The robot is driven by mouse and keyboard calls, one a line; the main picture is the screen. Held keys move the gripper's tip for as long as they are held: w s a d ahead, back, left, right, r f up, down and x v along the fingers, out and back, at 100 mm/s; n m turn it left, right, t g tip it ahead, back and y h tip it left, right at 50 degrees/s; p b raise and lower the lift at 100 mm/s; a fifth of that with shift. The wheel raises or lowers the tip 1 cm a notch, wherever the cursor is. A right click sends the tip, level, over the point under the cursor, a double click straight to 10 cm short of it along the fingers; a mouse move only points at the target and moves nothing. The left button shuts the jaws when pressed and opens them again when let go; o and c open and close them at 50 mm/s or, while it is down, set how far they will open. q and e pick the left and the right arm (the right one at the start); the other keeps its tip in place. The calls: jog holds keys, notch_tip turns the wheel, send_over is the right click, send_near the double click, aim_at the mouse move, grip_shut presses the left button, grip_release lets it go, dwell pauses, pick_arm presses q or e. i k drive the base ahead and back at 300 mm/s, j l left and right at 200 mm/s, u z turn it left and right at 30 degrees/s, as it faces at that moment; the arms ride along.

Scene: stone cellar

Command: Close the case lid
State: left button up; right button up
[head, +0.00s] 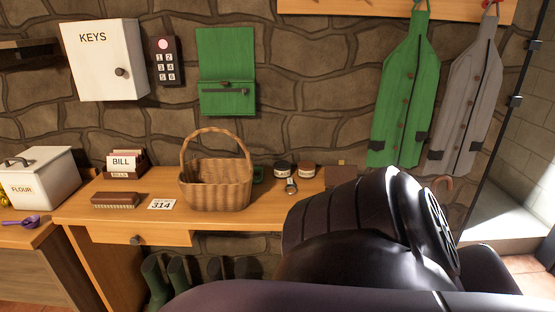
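No case with a clearly recognisable lid shows in the head view. A small dark green object (258,175) lies on the table behind the basket, mostly hidden by it. A brown box-like thing (340,177) stands at the table's right part, partly covered by my dark arm. I cannot tell whether either is the case. A green wall box (227,98) has a raised flat panel above it. My arm fills the lower right, and neither gripper shows.
The wooden table (85,213) bears a wicker basket (215,190), a brush (115,200), a 314 card (162,204), a bill holder (126,164) and two small jars (282,169). Boots (178,275) stand below.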

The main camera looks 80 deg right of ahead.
aim_at(335, 175)
jog(key=z, duration=2.85)
jog(key=i+l+u, duration=0.15)
jog(key=u, duration=0.3)
jog(key=i+l+u, duration=0.15)
jog(key=l+u, duration=0.2)
jog(key=u, duration=0.15)
jog(key=i+l+u, duration=0.15)
jog(key=l, duration=0.25)
jog(key=l+u, duration=0.15)
jog(key=l, duration=0.3)
jog(key=i+l, duration=0.1)
jog(key=l, duration=0.75)
jog(key=i+l, duration=0.15)
jog(key=l, duration=0.25)
jog(key=u, duration=0.05)
